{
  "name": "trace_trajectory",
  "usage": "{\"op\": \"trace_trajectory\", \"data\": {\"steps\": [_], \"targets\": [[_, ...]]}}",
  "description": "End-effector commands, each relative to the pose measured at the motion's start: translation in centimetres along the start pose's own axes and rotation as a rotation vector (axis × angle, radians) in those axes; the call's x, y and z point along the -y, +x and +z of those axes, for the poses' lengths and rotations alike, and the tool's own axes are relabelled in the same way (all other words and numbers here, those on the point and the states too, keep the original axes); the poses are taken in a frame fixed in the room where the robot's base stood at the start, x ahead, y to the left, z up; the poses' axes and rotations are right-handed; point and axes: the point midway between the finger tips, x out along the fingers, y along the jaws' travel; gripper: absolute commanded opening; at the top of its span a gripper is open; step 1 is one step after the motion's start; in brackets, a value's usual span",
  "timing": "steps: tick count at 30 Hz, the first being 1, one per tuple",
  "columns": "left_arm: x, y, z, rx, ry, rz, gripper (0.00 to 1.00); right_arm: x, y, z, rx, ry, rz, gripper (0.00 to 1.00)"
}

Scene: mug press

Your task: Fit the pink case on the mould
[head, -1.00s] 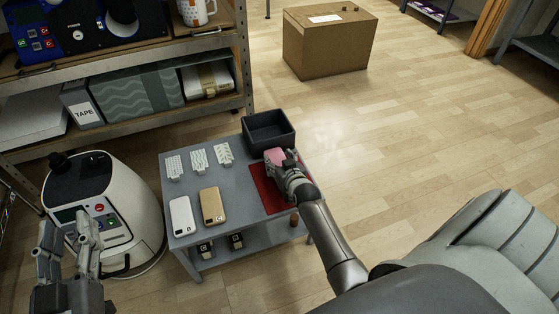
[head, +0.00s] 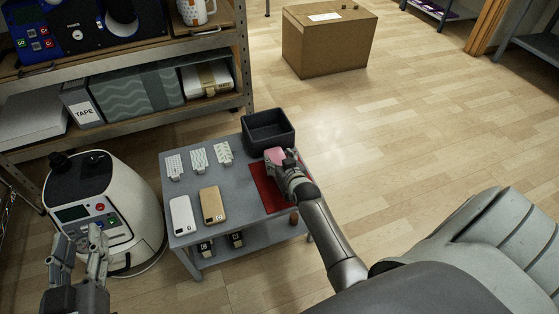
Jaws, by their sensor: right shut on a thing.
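The pink case (head: 273,155) is in my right gripper (head: 279,160) over the back part of the red mat (head: 267,188) on the grey table. The hand hides most of the case, and I cannot tell whether the case touches the mat. My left gripper (head: 80,243) is open and empty in front of the white machine (head: 120,205), with its fingers apart. I cannot pick out the mould for certain. Small dark blocks (head: 236,240) with light tops sit on the table's lower shelf.
A white case (head: 182,216) and a tan case (head: 212,205) lie on the table (head: 235,215), with several patterned white pieces (head: 199,157) behind them. A black bin (head: 269,128) stands at the back right corner. A shelf unit (head: 130,130) rises behind.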

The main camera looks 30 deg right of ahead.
Motion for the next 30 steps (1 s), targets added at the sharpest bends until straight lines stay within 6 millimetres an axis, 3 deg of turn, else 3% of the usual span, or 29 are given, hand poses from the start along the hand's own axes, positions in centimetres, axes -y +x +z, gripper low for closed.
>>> {"op": "trace_trajectory", "data": {"steps": [30], "targets": [[0.16, 0.08, 0.4, 0.036, 0.003, -0.002, 0.4, -0.04, -0.06, -0.38, -0.006, 0.0, 0.0, 0.38]]}}
